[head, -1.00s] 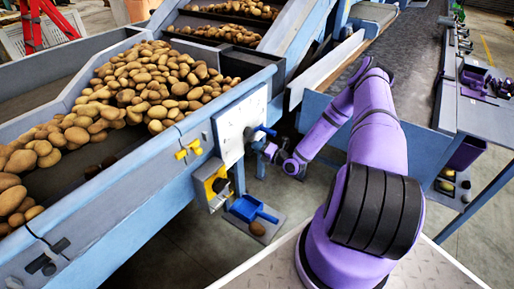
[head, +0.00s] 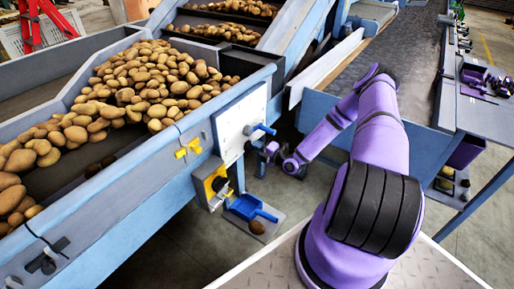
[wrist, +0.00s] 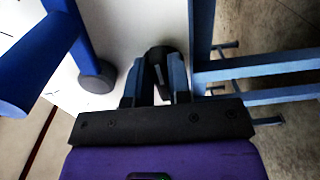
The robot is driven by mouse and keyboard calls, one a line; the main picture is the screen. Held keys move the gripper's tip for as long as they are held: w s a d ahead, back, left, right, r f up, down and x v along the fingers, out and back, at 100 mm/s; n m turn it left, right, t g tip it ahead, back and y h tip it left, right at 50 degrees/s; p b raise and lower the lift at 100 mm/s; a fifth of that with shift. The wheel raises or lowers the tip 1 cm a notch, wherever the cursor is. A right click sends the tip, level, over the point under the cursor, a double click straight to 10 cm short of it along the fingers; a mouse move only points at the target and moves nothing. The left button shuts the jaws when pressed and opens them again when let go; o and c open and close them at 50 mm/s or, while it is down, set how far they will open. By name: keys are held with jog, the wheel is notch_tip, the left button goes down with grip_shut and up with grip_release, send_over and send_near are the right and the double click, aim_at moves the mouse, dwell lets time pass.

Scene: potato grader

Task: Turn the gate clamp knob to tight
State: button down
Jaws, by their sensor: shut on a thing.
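The gate clamp knob (wrist: 158,66) is a dark, rounded knob with a pale mark on its face, against a white panel (wrist: 118,22). In the wrist view it sits between the two blue fingers of my gripper (wrist: 154,78), which is shut on it. The fingers hide its sides. In the head view my gripper (head: 268,150) is at the right edge of the white panel (head: 241,124), just below a blue lever (head: 262,129); the knob cannot be made out there. The lever is large at the left of the wrist view (wrist: 40,60), with a grey round end.
The hopper of potatoes (head: 150,85) is left of the panel. A blue scoop (head: 250,208) lies below. Blue frame bars (wrist: 255,70) stand close right of my fingers.

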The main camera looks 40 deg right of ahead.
jog(key=shift+f, duration=0.1)
jog(key=c, duration=1.1)
grip_release()
jog(key=shift+o, duration=0.2)
jog(key=shift+s, duration=0.15)
jog(key=v, duration=1)
jog(key=shift+s, duration=0.3)
jog(key=shift+d, duration=0.15)
